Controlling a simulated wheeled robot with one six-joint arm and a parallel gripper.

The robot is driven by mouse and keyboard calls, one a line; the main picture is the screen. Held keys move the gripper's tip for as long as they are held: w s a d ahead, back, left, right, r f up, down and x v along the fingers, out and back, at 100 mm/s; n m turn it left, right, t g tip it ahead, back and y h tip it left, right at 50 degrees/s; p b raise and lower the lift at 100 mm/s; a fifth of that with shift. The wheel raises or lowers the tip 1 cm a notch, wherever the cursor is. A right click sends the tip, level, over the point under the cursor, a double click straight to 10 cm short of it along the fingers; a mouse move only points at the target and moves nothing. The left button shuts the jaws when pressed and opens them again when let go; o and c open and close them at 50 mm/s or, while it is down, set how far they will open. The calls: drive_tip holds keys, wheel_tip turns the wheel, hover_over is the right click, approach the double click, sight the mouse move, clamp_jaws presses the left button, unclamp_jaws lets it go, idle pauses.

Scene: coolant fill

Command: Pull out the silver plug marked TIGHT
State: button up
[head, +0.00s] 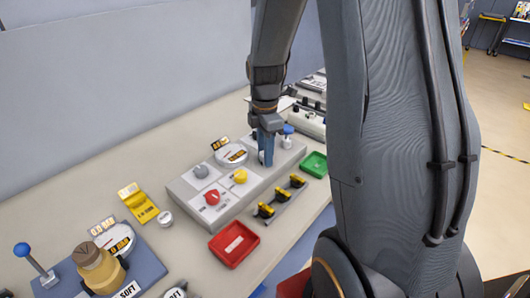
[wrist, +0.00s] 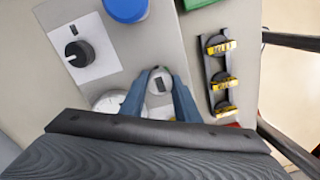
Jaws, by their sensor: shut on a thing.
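In the wrist view a silver plug (wrist: 160,80) with a dark rectangular mark on its top sits between my two blue fingers. My gripper (wrist: 161,88) is shut on it. The mark is too small to read, so I cannot tell whether it says TIGHT. In the head view my gripper (head: 266,155) points down at the grey panel (head: 185,192), right of the round gauge (head: 232,153), and its fingers hide most of the plug. I cannot tell whether the plug is still seated in the panel.
A blue-topped knob (wrist: 125,8) and a black knob (wrist: 77,52) are near the gripper. A rack of yellow-black pieces (wrist: 224,82), a red tray (head: 234,244) and a green tray (head: 314,164) lie in front.

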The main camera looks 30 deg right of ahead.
drive_tip(key=shift+r+p, duration=0.4)
idle(0.5)
drive_tip(key=shift+r+p, duration=1.85)
drive_tip(key=shift+r, duration=0.25)
